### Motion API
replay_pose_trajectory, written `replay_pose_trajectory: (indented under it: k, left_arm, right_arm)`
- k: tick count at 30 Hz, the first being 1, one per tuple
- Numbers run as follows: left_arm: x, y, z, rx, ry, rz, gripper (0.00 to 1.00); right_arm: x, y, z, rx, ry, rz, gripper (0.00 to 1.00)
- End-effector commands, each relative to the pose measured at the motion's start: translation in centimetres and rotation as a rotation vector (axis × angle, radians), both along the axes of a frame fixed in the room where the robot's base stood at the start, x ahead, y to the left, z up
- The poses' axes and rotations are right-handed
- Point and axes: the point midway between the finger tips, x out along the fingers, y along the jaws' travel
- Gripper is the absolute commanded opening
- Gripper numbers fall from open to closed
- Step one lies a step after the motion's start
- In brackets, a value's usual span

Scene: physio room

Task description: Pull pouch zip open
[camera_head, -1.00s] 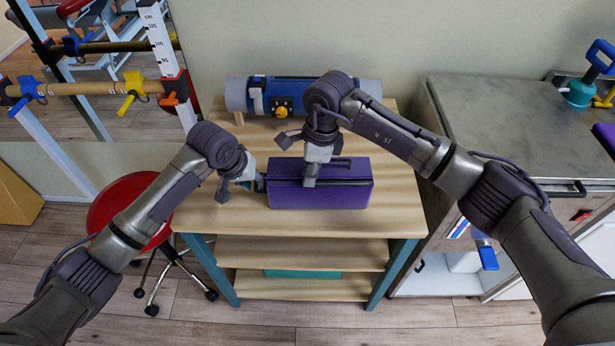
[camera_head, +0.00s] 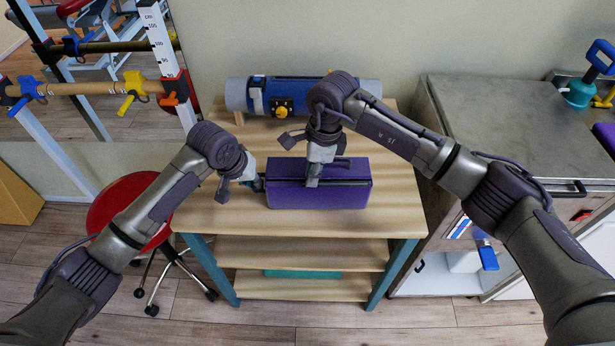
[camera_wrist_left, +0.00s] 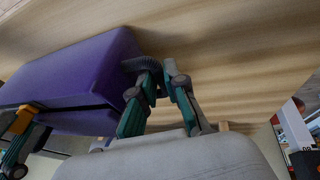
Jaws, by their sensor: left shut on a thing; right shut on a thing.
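The purple pouch (camera_head: 335,198) lies on the wooden table, with a dark zip line (camera_head: 348,183) running along its top. My left gripper (camera_head: 260,184) is at the pouch's left end. In the left wrist view its teal fingers (camera_wrist_left: 152,84) are shut on a dark tab (camera_wrist_left: 140,63) at the end of the purple pouch (camera_wrist_left: 80,70). My right gripper (camera_head: 313,181) points down at the zip line, left of the pouch's middle. In the left wrist view the right gripper's fingers (camera_wrist_left: 24,143) are at an orange zip pull (camera_wrist_left: 20,121). How far the zip is open cannot be told.
A blue and grey roll (camera_head: 300,95) lies behind the pouch along the wall. A red stool (camera_head: 125,210) stands left of the wooden table (camera_head: 220,215), a metal-topped cabinet (camera_head: 500,120) on the right. The table top in front of the pouch is clear.

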Motion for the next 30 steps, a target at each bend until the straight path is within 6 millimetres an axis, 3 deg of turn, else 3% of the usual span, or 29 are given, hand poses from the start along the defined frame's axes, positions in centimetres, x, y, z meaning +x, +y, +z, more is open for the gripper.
replay_pose_trajectory:
  k: [30]
  left_arm:
    - [-0.1,0.1,-0.1,0.004,0.004,-0.002,0.00]
  right_arm:
    - [0.1,-4.3,0.0,-0.002,-0.004,-0.004,0.00]
